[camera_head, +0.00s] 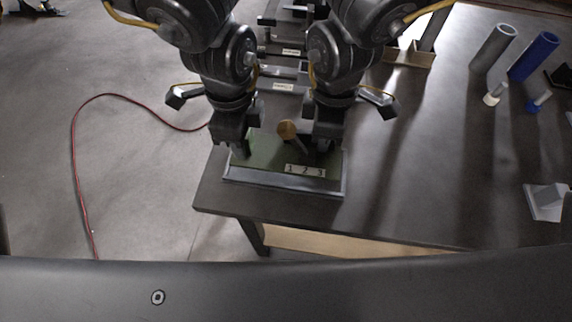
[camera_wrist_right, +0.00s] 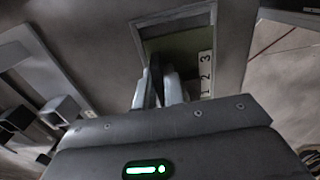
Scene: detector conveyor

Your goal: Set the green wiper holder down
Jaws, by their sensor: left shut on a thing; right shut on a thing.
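The green wiper holder (camera_head: 262,155) is at the near left corner of the dark table, within a grey frame (camera_head: 270,187). A white label with 1, 2, 3 (camera_head: 305,170) is on its near right part. My left gripper (camera_head: 241,147) is shut on the holder at its left side. My right gripper (camera_head: 324,145) is shut on it at its right side. In the right wrist view, my right fingers (camera_wrist_right: 160,92) are at the holder's green surface (camera_wrist_right: 185,50). Whether the holder rests fully in the frame is unclear.
The dark table (camera_head: 420,200) is mostly clear to the right. A grey tube (camera_head: 493,48), a blue tube (camera_head: 534,56) and small parts stand at its far right. A grey block (camera_head: 546,201) is at the right edge. A red cable (camera_head: 76,150) lies on the floor.

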